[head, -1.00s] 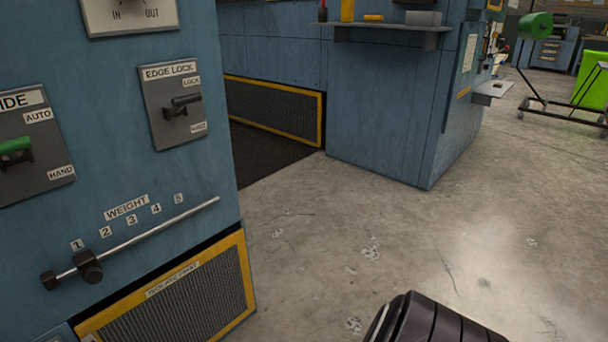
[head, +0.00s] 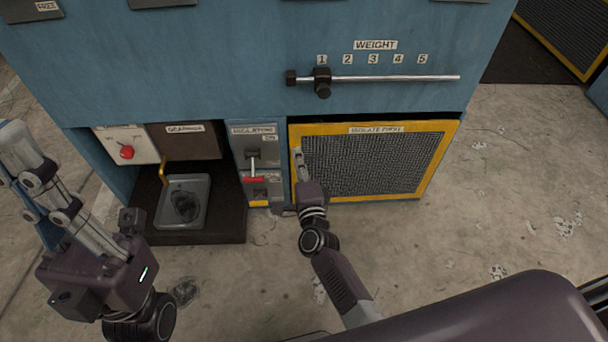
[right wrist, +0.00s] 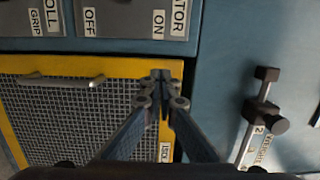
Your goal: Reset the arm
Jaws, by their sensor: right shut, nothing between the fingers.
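My right gripper (head: 298,156) is in the middle of the head view, in front of the left edge of a yellow-framed mesh panel. It also shows in the right wrist view (right wrist: 160,76), where its fingers are shut with nothing between them. The wrist picture is turned sideways. I cannot tell whether the tips touch the frame. My left gripper (head: 35,165) is large at the left, pointing up and left, away from the machine's controls. Its fingertips are partly cut off by the picture edge, and whether it is open is unclear.
The mesh panel (head: 375,165) has a metal handle (right wrist: 60,82). Left of it are an isolator panel (head: 256,160) with a red-gripped lever and a dark tray (head: 183,202) under a red button (head: 127,152). A weight slider (head: 322,82) sits above, at 1. Floor is clear at right.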

